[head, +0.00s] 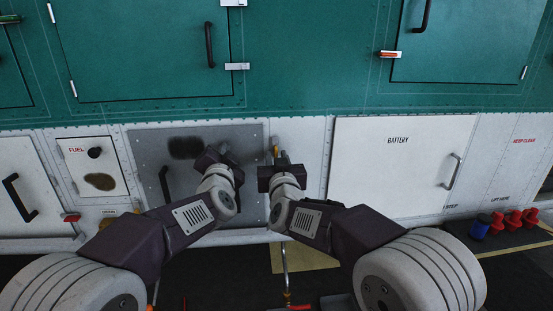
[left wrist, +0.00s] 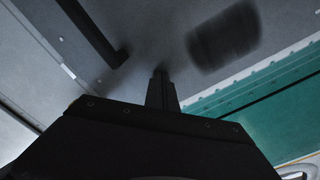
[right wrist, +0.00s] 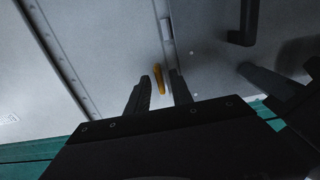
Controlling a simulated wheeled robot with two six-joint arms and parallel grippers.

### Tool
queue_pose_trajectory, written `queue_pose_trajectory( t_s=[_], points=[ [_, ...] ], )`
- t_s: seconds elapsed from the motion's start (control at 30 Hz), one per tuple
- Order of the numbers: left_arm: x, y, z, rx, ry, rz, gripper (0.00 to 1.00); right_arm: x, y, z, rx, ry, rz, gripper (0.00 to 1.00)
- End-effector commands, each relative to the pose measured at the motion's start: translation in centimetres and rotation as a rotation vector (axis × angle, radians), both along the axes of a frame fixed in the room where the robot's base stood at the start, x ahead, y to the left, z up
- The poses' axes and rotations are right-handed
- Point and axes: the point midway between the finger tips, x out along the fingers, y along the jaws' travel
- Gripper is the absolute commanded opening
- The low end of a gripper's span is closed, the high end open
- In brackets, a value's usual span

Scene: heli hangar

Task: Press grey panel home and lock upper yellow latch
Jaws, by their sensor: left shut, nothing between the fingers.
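The grey panel (head: 148,150) is set in the white lower fuselage, with a black handle (head: 165,183) and a dark smudge on its face. My left gripper (head: 225,149) is shut and empty, its tips at the panel's upper right part. In the left wrist view the shut fingers (left wrist: 161,78) point at the panel face; contact is unclear. The upper yellow latch (head: 275,146) is at the panel's right edge. My right gripper (head: 281,156) is open there. In the right wrist view the latch (right wrist: 159,80) shows between the spread fingers. A lower latch is not visible.
A white battery door (head: 395,150) lies to the right and a small fuel door (head: 93,165) to the left. Teal doors (head: 140,50) are above. My two grippers are close together. Red and blue caps (head: 497,222) lie at the right.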

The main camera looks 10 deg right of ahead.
Motion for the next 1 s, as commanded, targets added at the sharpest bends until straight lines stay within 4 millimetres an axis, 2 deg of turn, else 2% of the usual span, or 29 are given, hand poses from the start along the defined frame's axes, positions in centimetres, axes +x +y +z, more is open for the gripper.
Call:
queue_pose_trajectory(
  t_s=[0.93, 0.97, 1.0],
  points=[
    [0.30, 0.01, 0.16, 0.000, -0.004, 0.001, 0.00, 0.00, 0.00, 0.01, 0.000, 0.000, 0.000, 0.27],
    [0.30, 0.01, 0.16, 0.000, -0.004, 0.001, 0.00, 0.00, 0.00, 0.01, 0.000, 0.000, 0.000, 0.24],
    [0.30, 0.01, 0.18, 0.000, -0.004, 0.001, 0.00, 0.00, 0.00, 0.01, 0.000, 0.000, 0.000, 0.13]
  ],
)
